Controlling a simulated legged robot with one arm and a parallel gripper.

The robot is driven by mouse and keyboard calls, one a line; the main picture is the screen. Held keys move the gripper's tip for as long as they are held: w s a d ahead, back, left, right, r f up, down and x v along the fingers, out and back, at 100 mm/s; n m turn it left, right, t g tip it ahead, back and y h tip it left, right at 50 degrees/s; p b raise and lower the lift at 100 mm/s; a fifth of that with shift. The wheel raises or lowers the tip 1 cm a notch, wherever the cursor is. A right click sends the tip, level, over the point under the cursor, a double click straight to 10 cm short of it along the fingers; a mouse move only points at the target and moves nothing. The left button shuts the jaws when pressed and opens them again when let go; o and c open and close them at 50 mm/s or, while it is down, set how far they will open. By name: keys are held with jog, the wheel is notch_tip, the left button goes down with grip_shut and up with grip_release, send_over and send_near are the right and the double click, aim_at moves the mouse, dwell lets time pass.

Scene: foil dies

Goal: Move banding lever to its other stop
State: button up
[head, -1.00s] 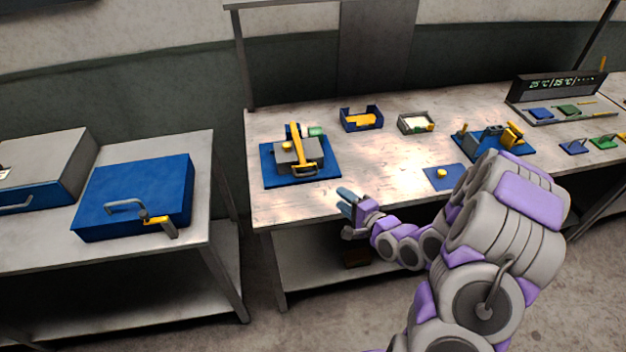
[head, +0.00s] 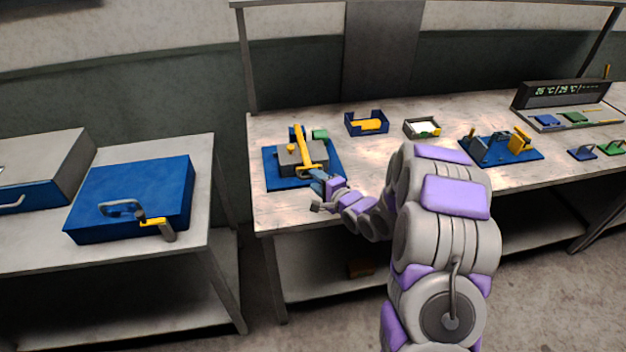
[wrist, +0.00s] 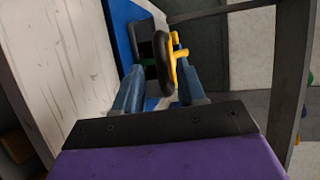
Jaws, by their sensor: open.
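The yellow banding lever (head: 301,145) stands on a grey block (head: 289,154) on a blue base plate (head: 274,181), at the left end of the bench. In the wrist view, a yellow piece that looks like the lever (wrist: 172,62) shows with a dark rounded part beside it. My gripper (head: 317,180) is at the front right of this fixture, close to the lever's near end. In the wrist view its two blue fingers (wrist: 159,78) are apart, with the yellow piece in line with the gap. I cannot tell whether they touch it.
A blue tray (head: 366,122) and a grey tray (head: 422,128) stand behind on the bench. A blue fixture (head: 500,150) stands to the right. A blue case with a handle (head: 130,195) sits on the separate left table. Bench space right of the lever fixture is partly clear.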

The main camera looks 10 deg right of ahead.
jog(key=shift+x, duration=1.2)
jog(key=shift+w+a, duration=0.1)
jog(key=shift+w, duration=0.1)
jog(key=shift+w+d, duration=0.15)
jog(key=shift+d, duration=0.3)
jog(key=shift+a, duration=0.4)
jog(key=c, duration=0.4)
jog(key=shift+f, duration=0.1)
jog(key=c, duration=0.3)
grip_shut()
